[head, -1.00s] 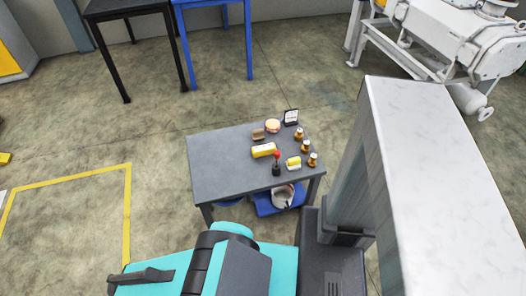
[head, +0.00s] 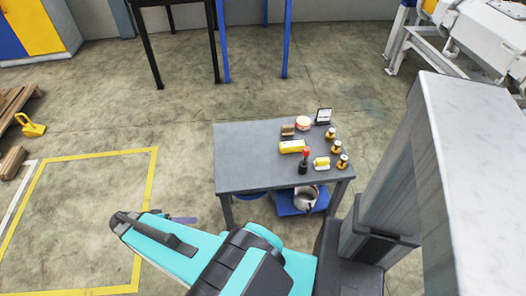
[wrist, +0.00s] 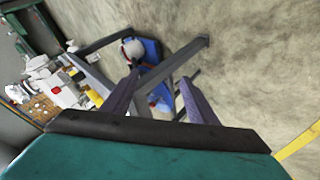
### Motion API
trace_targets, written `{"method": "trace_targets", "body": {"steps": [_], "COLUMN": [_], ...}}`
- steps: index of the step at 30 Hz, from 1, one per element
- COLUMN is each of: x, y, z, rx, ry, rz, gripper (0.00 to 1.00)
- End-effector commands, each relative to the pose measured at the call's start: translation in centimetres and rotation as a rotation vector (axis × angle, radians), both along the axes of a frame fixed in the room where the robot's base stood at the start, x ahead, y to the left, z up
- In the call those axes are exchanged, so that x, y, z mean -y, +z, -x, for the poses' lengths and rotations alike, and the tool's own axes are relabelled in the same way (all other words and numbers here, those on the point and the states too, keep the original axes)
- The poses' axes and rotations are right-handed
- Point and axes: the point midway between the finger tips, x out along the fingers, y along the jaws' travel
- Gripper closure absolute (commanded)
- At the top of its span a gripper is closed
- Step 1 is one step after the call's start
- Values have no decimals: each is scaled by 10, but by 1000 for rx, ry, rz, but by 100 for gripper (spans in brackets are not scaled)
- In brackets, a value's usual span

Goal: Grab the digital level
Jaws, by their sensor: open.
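A long yellow block with a pale face (head: 292,146) lies in the middle of the grey table's top in the head view. It looks most like the digital level, but it is too small to be sure; a smaller yellow and white item (head: 321,163) lies to its right. My gripper (wrist: 159,77) is open and empty in the wrist view, its two purple fingers apart. In the head view a purple finger (head: 183,220) shows left of the table, partly hidden by my teal arm. The gripper is apart from everything on the table.
The grey table (head: 240,165) also holds a red-topped black item (head: 303,160), several brass-coloured fittings (head: 337,146), a round tub (head: 303,123) and a small stand (head: 323,116). A blue tray (head: 289,206) with a pot sits below.

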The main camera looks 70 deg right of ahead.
Motion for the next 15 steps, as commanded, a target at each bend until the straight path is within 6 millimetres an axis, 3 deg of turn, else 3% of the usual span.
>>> {"method": "trace_targets", "body": {"steps": [1, 6, 15], "x": [23, 92, 205], "y": [-4, 15, 52], "z": [-8, -17, -2], "rx": [30, 114, 211], "ry": [-47, -188, -396], "rz": [57, 245, 513], "gripper": [47, 47, 47]}}
